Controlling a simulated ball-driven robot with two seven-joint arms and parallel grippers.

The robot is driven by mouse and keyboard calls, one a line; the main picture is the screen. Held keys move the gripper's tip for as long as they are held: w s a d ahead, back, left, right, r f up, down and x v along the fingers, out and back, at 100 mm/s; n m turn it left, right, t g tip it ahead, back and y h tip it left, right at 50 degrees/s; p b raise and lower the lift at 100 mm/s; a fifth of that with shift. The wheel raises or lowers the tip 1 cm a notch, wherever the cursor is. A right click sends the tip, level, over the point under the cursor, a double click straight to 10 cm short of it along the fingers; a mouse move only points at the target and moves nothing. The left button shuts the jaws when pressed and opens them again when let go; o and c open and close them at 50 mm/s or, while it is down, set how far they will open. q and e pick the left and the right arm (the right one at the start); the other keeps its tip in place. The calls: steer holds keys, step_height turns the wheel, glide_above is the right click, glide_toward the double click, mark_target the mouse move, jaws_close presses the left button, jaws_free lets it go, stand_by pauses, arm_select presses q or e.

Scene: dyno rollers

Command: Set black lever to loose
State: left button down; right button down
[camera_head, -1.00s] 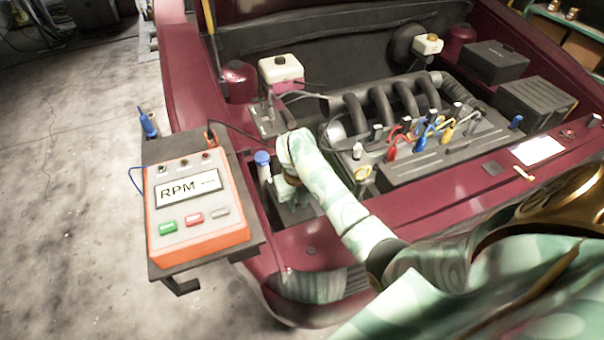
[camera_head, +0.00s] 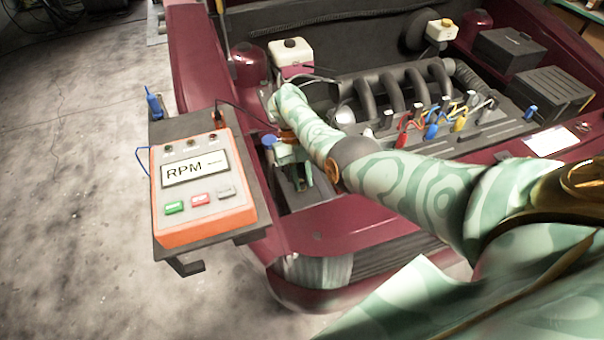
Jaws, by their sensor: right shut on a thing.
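My right arm comes in from the right and reaches over the front left of the open engine bay. Its gripper (camera_head: 302,178) points down into a dark recess behind the front panel. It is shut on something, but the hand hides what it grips. I cannot clearly make out a black lever or its setting; the gripper and forearm cover that spot. My left gripper is not in view.
An orange RPM meter (camera_head: 200,190) sits on a dark side shelf (camera_head: 228,236) left of my gripper. A blue cap (camera_head: 269,141) is close beside the hand. A white reservoir (camera_head: 291,53) stands behind.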

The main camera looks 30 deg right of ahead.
stand_by(0.3)
steer(key=c, duration=1.3)
jaws_free()
steer(key=shift+w, duration=0.1)
steer(key=v, duration=0.8)
steer(key=shift+w+r+b, duration=0.1)
steer(key=shift+b, duration=0.3)
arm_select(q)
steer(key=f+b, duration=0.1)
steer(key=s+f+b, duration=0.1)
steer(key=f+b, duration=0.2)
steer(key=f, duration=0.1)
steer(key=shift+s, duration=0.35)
arm_select(e)
steer(key=v, duration=0.8)
